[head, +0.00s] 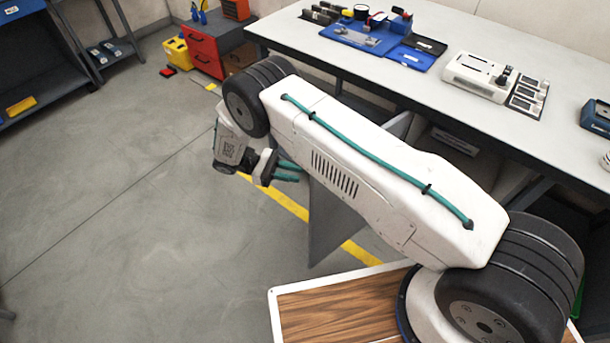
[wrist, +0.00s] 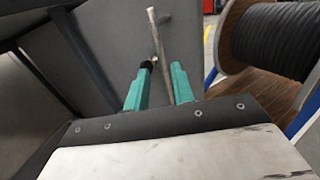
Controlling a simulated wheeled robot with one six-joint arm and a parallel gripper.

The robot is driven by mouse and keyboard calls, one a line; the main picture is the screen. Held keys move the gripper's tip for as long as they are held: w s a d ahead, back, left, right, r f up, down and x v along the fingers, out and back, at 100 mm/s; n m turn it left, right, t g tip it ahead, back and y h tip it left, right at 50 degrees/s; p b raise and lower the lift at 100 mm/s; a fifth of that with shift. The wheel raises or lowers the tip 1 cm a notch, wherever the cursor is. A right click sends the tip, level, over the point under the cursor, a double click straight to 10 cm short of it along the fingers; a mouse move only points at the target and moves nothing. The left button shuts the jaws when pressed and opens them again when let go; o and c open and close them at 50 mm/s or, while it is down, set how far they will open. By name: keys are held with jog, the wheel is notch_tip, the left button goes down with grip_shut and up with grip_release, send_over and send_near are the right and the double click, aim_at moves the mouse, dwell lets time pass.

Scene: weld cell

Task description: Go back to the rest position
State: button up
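My gripper (head: 287,172) hangs low at the end of my bent arm in the head view, left of the long workbench and above the floor. In the wrist view my gripper (wrist: 162,68) shows two teal fingers standing apart, the left one with a dark tip. A thin metal rod (wrist: 159,35) appears between and beyond the fingers. I cannot tell whether either finger touches it. No object is clearly clamped. The rod cannot be made out in the head view.
The pale workbench (head: 405,70) runs along the right, carrying a blue fixture (head: 362,38) and a white device (head: 480,76). A red drawer cabinet (head: 205,50) and yellow bin (head: 178,52) stand behind. A cable reel (wrist: 275,40) is at right in the wrist view. Floor at left is clear.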

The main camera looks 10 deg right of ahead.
jog(key=shift+w+a, duration=0.25)
jog(key=shift+a, duration=0.3)
jog(key=s+d+r+m+t+y, duration=0.1)
jog(key=d+r+m+y, duration=0.35)
jog(key=r, duration=1.15)
jog(key=s+d+r+m+y, duration=0.1)
jog(key=d+r+y, duration=0.5)
jog(key=r, duration=1)
jog(key=s+d+r+m+t+y, duration=0.1)
jog(key=s+d+r+m+t, duration=0.1)
jog(key=s+d+r, duration=0.3)
jog(key=s+d+r+m+t+y, duration=0.25)
jog(key=s+r, duration=0.25)
jog(key=s, duration=0.3)
jog(key=s+d+m+t+y, duration=0.2)
jog(key=s+t, duration=0.2)
jog(key=s, duration=0.9)
jog(key=shift+s+f+m, duration=0.15)
jog(key=shift+f+m, duration=0.15)
jog(key=shift+f, duration=0.1)
